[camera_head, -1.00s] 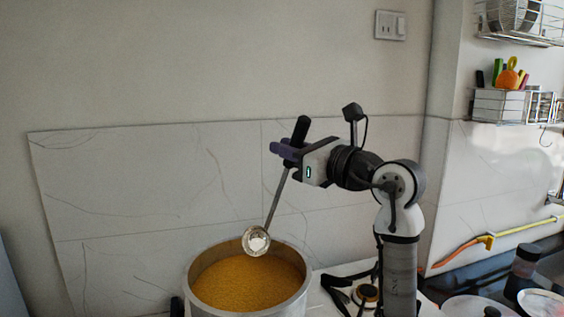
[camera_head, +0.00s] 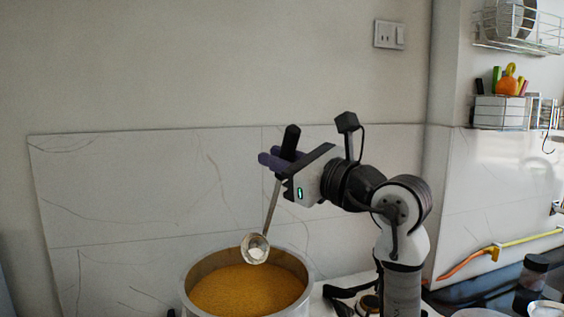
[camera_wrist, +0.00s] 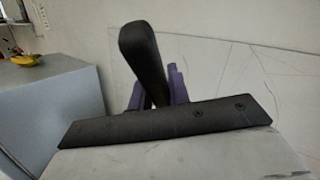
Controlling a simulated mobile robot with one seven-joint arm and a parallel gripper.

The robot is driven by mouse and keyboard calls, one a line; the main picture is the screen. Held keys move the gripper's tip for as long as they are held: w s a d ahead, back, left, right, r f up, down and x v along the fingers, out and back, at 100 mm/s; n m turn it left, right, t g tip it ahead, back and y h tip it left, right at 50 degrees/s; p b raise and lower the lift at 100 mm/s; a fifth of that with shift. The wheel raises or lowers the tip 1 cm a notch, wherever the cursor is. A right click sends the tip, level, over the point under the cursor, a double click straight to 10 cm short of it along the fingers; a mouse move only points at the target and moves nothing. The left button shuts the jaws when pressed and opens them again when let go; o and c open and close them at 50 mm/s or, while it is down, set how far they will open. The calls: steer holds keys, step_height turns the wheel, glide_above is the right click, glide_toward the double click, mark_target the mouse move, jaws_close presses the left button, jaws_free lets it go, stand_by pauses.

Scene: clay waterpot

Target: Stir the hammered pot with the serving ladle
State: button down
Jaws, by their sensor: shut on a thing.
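The hammered pot (camera_head: 296,305) stands at the bottom middle of the head view, filled with a yellow-orange content. The serving ladle (camera_head: 271,207) has a black handle and a thin metal shaft. My gripper (camera_head: 281,162) is shut on its handle, and the ladle hangs down at a slant. Its round metal bowl (camera_head: 255,249) is at the pot's opening, in front of the back rim in the picture; I cannot tell its exact height. In the wrist view the black handle (camera_wrist: 143,55) stands up between the purple fingers of my gripper (camera_wrist: 158,88).
A marbled wall panel (camera_head: 150,190) is behind the pot. At the right are a wire rack (camera_head: 499,113), a yellow and orange hose-like item (camera_head: 490,254) and dark containers (camera_head: 532,280). The wrist view shows bananas (camera_wrist: 25,60) on a grey surface at left.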

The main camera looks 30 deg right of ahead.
steer(key=shift+s+a+f+n+b, duration=0.15)
steer(key=shift+s+a+n+b, duration=0.25)
steer(key=shift+a, duration=0.2)
steer(key=shift+s+a+f+n+b, duration=0.15)
steer(key=shift+s+a+n+b, duration=0.15)
steer(key=shift+s+a+b, duration=0.2)
steer(key=shift+w, duration=0.1)
steer(key=shift+r+p, duration=0.1)
steer(key=shift+p, duration=0.2)
stand_by(0.3)
steer(key=p, duration=0.3)
steer(key=shift+r+p, duration=0.25)
steer(key=shift+p, duration=0.15)
steer(key=shift+p, duration=0.4)
steer(key=s+a+f+n+y+b, duration=0.2)
steer(key=s+a+f+n+b, duration=0.2)
steer(key=a+b, duration=0.1)
steer(key=shift+a+f+t+b, duration=0.25)
steer(key=shift+a+t+b, duration=0.1)
steer(key=shift+b, duration=0.25)
